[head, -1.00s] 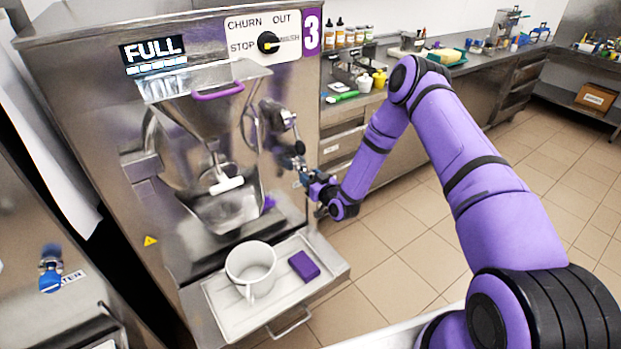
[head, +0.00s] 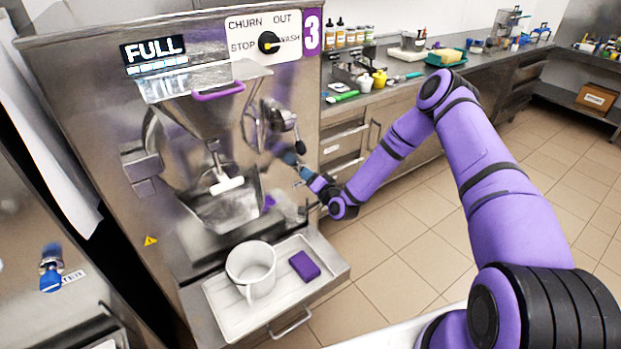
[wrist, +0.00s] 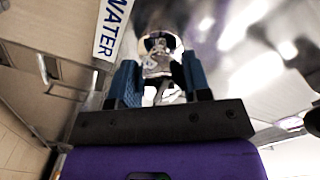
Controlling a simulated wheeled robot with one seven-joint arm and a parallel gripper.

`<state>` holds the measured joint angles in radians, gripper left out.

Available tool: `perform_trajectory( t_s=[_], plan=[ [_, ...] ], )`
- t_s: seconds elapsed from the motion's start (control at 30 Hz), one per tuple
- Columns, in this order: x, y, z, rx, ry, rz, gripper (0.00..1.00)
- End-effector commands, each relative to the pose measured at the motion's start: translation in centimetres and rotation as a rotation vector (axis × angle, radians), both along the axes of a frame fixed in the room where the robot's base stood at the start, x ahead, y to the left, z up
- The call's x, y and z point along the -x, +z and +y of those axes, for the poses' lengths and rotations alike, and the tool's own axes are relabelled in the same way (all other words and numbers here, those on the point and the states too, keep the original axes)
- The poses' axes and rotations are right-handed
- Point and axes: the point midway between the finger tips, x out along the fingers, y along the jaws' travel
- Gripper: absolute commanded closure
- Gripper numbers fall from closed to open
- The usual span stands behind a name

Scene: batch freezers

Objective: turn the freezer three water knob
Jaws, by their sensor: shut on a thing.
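The wrist view shows my gripper (wrist: 160,80) with a blue finger on each side of a shiny round metal part, the water knob (wrist: 160,47). The fingers are shut on it. A white "WATER" label (wrist: 113,28) is beside it, to the left. In the head view, the knob is small and mostly hidden by my gripper, so its turn angle cannot be told.
A white pitcher (head: 238,278) and a purple block (head: 304,266) are on the drip tray (head: 223,310) below the gripper. A neighbouring machine's blue knob (head: 50,275) is at the left. The counter (head: 400,92) with bottles stands behind my arm. The floor at right is clear.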

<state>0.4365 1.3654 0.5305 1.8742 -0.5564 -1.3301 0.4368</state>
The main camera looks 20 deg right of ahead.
Motion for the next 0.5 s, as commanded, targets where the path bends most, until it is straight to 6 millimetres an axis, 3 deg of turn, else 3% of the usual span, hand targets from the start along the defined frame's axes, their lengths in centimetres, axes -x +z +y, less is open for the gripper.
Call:
perform_trajectory(
  t_s=[0.5],
  plan=[
    [0.01, -0.01, -0.08, -0.162, -0.001, 0.053, 0.80]
  ],
)
